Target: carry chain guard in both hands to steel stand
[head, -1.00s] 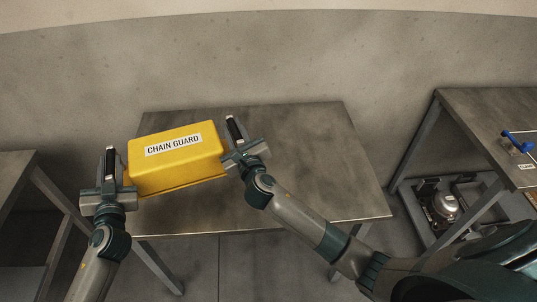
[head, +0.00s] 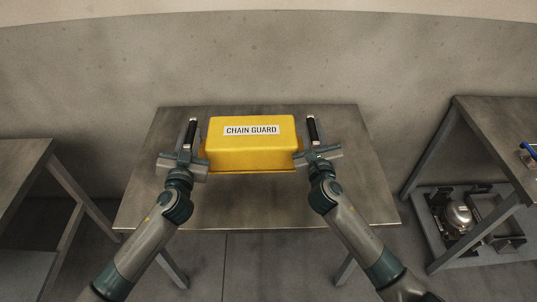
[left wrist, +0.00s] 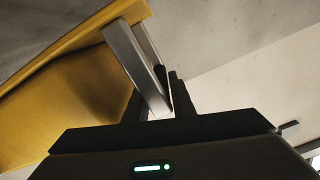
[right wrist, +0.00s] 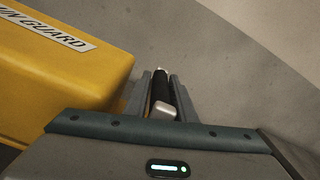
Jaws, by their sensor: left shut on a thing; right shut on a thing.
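The chain guard (head: 252,150) is a yellow box with a white label reading CHAIN GUARD, held roughly level between my two grippers in the head view. My left gripper (head: 190,135) is shut on a dark handle at its left side. My right gripper (head: 313,132) is shut on the black handle at its right side. The left wrist view shows the guard's yellow underside (left wrist: 75,95). The right wrist view shows its labelled top (right wrist: 65,75) and the handle between the fingers (right wrist: 162,95). The steel table (head: 260,212) lies beneath the guard; I cannot tell whether they touch.
Another steel table (head: 20,165) stands at the left edge. At the right, a steel table (head: 490,120) carries a blue tool (head: 529,149). Below it, a metal device (head: 458,215) sits in a floor-level frame. A bare wall (head: 270,60) stands behind.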

